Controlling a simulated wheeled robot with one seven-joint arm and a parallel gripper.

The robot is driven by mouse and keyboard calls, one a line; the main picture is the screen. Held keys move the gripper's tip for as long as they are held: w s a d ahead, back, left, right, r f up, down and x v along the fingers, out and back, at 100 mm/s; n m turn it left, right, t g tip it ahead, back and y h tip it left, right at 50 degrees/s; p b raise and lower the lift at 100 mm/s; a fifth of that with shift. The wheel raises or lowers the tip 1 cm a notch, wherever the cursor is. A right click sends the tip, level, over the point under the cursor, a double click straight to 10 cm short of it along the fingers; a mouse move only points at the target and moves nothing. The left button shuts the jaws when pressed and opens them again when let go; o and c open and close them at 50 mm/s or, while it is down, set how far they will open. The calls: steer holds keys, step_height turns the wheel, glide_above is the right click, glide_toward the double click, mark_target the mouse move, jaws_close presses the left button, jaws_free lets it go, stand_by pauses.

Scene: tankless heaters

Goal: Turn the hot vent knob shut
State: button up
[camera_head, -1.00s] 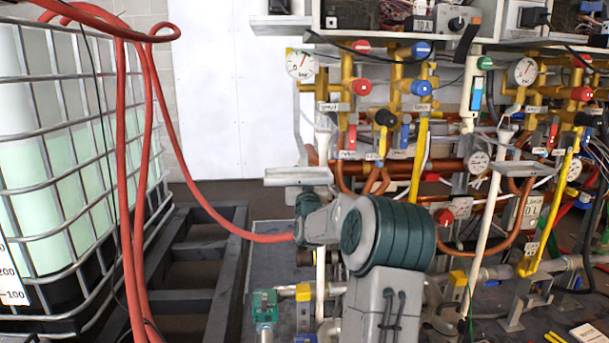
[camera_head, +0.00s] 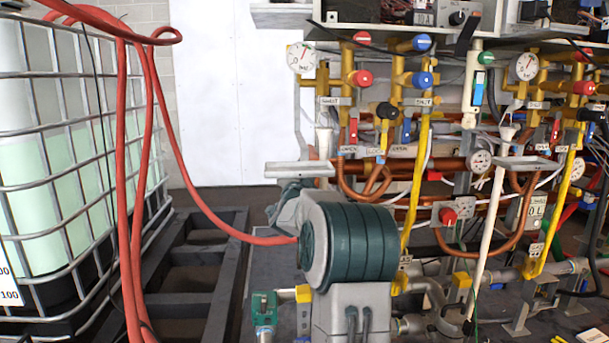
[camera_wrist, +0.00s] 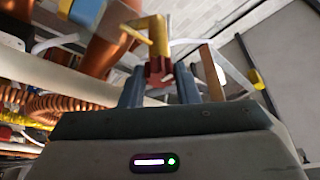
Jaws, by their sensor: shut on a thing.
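In the wrist view a small red knob (camera_wrist: 158,72) sits on a brass-yellow fitting (camera_wrist: 152,35). My gripper (camera_wrist: 160,84) has one finger on each side of the knob and is shut on it. No label on this knob is readable, so I cannot confirm from lettering that it is the hot vent knob. In the head view my arm covers the place where my gripper works, and neither the gripper nor the held knob can be made out there.
Copper pipes (camera_wrist: 103,50) run close on the left in the wrist view. In the head view a pressure gauge (camera_head: 301,57), red knobs (camera_head: 361,78) and blue knobs (camera_head: 422,80) crowd the pipework. A red hose (camera_head: 205,212) loops beside a caged tank (camera_head: 75,195).

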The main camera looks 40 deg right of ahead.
steer(key=shift+r+m+g+y+p, duration=0.15)
steer(key=shift+m+g+p, duration=0.4)
steer(key=shift+m, duration=1.3)
steer(key=shift+f+m+g+y+p, duration=0.15)
steer(key=shift+m+g, duration=0.7)
steer(key=shift+m, duration=1)
steer(key=o, duration=0.7)
